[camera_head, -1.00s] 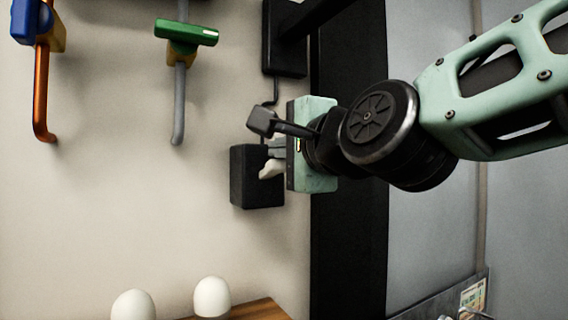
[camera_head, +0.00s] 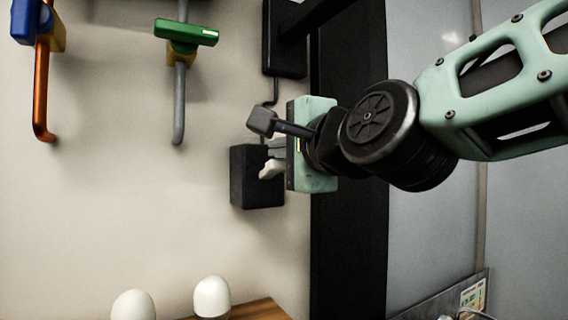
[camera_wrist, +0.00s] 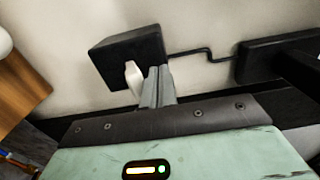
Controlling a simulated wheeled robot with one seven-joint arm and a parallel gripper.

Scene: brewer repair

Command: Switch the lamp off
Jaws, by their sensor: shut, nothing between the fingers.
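The lamp's black switch box (camera_head: 257,185) is fixed to the pale wall, with a white lever (camera_head: 270,169) sticking out of its front. In the wrist view the black box (camera_wrist: 126,54) and the white lever (camera_wrist: 134,78) show just left of my fingers. My gripper (camera_head: 274,148) is shut and empty, its grey fingers right beside the lever. The fingers also show in the wrist view (camera_wrist: 157,86). I cannot tell whether they touch the lever. A black cord (camera_wrist: 190,52) runs from the box to a black bracket (camera_wrist: 280,54). The lamp head is not clearly visible.
A blue-and-orange handled pipe (camera_head: 41,75) and a green-handled grey pipe (camera_head: 180,75) are on the wall at upper left. White rounded objects (camera_head: 212,297) stand near a wooden surface (camera_head: 258,310) at the bottom. The wall left of the box is clear.

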